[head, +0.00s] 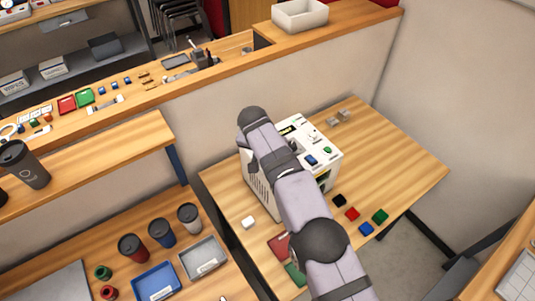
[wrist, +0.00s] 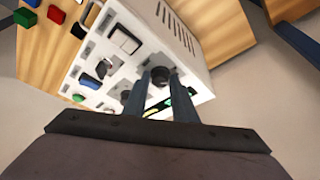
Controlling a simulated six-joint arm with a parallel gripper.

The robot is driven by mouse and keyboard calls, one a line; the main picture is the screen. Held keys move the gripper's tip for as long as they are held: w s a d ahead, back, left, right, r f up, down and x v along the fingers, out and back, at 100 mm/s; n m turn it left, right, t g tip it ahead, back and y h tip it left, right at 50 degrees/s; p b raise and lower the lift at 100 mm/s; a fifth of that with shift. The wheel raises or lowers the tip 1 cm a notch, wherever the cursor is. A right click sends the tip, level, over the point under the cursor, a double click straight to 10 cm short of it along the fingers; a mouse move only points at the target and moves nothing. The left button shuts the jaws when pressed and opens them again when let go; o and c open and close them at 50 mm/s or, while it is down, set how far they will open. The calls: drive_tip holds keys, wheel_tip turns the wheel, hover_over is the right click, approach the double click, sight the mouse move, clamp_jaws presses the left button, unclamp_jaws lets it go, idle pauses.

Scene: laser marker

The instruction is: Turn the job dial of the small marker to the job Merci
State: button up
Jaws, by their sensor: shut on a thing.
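The small marker is a white box (head: 333,158) on the wooden table; it also shows in the wrist view (wrist: 193,62), tilted in the picture. Its panel has a blue button (wrist: 89,81), a green light or button (wrist: 78,97), a display strip with green marks (wrist: 160,105) and dark knobs. My gripper (wrist: 160,84) has its two fingers on either side of a black knob (wrist: 160,77), shut on it. In the head view my arm covers the gripper and part of the panel. The job name is too small to read.
Black, red, blue and green blocks (head: 352,214) lie on the table right of my arm, and a white block (head: 248,222) lies to its left. Cups and trays (head: 204,258) stand on the left bench.

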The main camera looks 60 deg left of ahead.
drive_tip(key=o, duration=1)
drive_tip(key=shift+r, duration=0.1)
drive_tip(key=shift+b+v, duration=2)
drive_tip(key=shift+v, duration=1.55)
